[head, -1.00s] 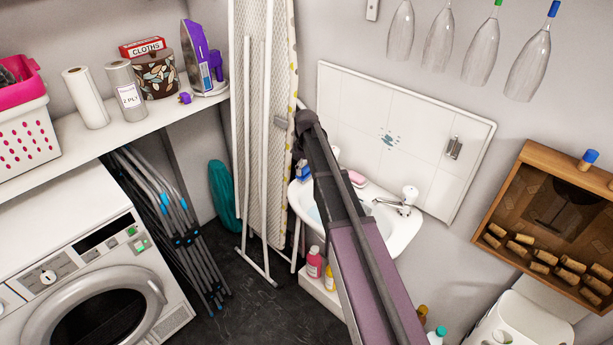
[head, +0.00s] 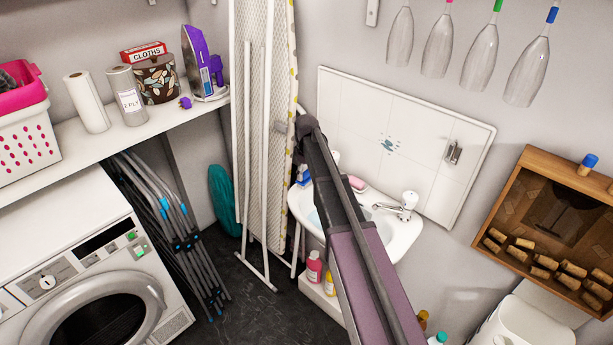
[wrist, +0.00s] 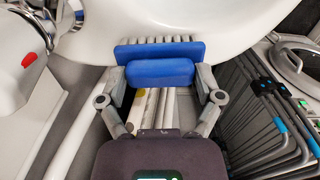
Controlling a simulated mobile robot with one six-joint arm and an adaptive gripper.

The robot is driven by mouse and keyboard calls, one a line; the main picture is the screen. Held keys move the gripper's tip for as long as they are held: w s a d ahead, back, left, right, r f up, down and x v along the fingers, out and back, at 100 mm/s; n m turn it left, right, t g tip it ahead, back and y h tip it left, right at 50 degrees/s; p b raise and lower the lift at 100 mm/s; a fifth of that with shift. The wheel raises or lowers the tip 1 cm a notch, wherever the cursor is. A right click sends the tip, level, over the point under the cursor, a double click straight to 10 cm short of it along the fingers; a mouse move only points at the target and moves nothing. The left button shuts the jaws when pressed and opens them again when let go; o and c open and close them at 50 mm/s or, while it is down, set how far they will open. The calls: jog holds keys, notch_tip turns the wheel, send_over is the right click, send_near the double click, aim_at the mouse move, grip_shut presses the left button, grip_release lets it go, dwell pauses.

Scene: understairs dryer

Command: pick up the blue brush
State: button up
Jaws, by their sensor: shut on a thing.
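The blue brush (wrist: 160,72) is in the upper middle of the wrist view, with pale bristles along its far edge. My gripper (wrist: 161,84) is shut on it, with a finger at each side of the blue body. The brush is at the rim of the white sink (wrist: 190,18); I cannot tell if it touches the rim. In the head view a small patch of blue brush (head: 304,174) shows at the sink's left edge, and my arm hides most of my gripper.
A pink soap bar (head: 357,183) and a tap (head: 404,205) are on the sink. An ironing board (head: 266,120) leans close on the left. Bottles (head: 314,268) stand below. A folded drying rack (head: 175,230) is beside the washing machine (head: 85,285).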

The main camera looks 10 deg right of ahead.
aim_at(306, 172)
jog(key=shift+r, duration=0.15)
notch_tip(306, 172, up, 4)
jog(key=p, duration=0.3)
jog(key=shift+f+p, duration=0.25)
jog(key=shift+p, duration=0.1)
jog(key=s+d, duration=0.1)
jog(key=s, duration=0.6)
jog(key=s+d+r+p, duration=0.1)
jog(key=s+d, duration=0.1)
jog(key=s, duration=0.6)
jog(key=shift+s+d, duration=0.3)
jog(key=shift+r, duration=0.1)
jog(key=o, duration=0.6)
jog(key=c, duration=0.5)
